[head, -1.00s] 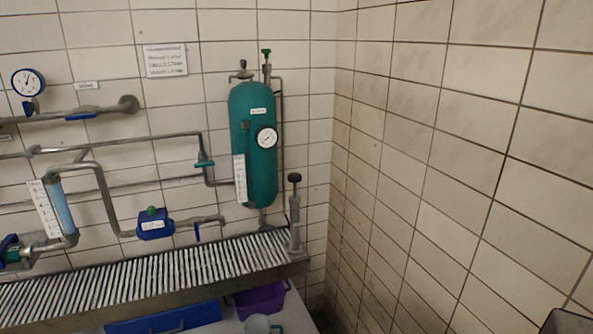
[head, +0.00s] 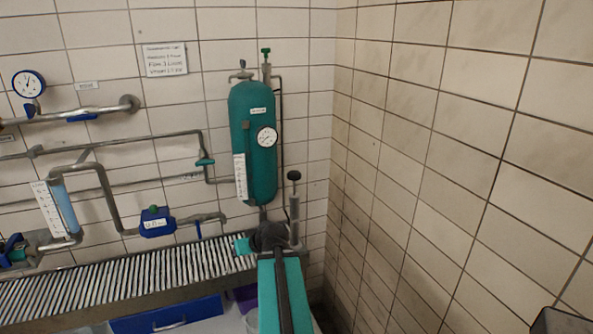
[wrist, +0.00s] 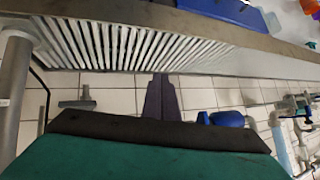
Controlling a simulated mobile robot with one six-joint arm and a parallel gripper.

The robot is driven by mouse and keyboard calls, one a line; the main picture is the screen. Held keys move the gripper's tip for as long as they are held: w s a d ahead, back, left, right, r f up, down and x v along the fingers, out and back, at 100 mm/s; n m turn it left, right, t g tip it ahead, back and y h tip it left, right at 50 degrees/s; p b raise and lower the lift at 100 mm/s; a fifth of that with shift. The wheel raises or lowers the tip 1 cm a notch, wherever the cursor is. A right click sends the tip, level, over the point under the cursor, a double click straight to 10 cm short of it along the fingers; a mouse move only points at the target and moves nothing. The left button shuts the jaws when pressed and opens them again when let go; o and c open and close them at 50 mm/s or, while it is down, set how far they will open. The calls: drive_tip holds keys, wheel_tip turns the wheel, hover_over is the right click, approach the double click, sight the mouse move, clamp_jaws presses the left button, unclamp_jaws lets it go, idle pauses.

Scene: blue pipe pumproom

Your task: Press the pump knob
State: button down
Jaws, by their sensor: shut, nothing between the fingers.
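The pump knob (head: 294,176) is a black cap on top of a thin upright rod. The rod rises from a grey cylindrical pump body (head: 295,228) at the right end of the grating. In the wrist view a grey cylinder at the left edge looks like this pump body (wrist: 12,90); the knob is not in that view. My gripper (wrist: 160,80) shows there as two dark fingers pressed together, with nothing between them. In the head view my arm's dark wrist is left of the pump body and lower than the knob, apart from the knob. The fingertips cannot be made out there.
A ribbed grating (head: 130,275) runs along the wall. A teal tank (head: 253,145) with a gauge hangs behind the pump. A blue box (head: 156,222) sits on the pipes at left. A tiled wall (head: 450,170) closes the right side. A blue drawer (head: 165,315) is below the grating.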

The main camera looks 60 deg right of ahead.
drive_tip(key=s+d+r+t+h, duration=0.1)
drive_tip(key=s+d+r+h, duration=0.1)
drive_tip(key=s+d+r, duration=0.3)
drive_tip(key=s+d+r+m+h+p, duration=0.1)
drive_tip(key=s+d+r, duration=0.4)
drive_tip(key=r, duration=0.9)
drive_tip(key=s+d+r+t+h+p, duration=0.1)
drive_tip(key=s+d+r+h, duration=0.3)
drive_tip(key=d+r, duration=0.4)
drive_tip(key=shift+s+r+m+t, duration=0.3)
drive_tip(key=shift+s+r+m, duration=0.1)
drive_tip(key=shift+s+r, duration=0.4)
drive_tip(key=shift+w+d+p, duration=0.1)
drive_tip(key=shift+w+p, duration=0.05)
drive_tip(key=shift+p, duration=0.2)
drive_tip(key=p, duration=0.6)
hover_over(296, 175)
wheel_tip(296, 175, down, 3)
drive_tip(key=shift+r, duration=0.1)
drive_tip(key=shift+f+p, duration=0.4)
drive_tip(key=shift+f, duration=1.5)
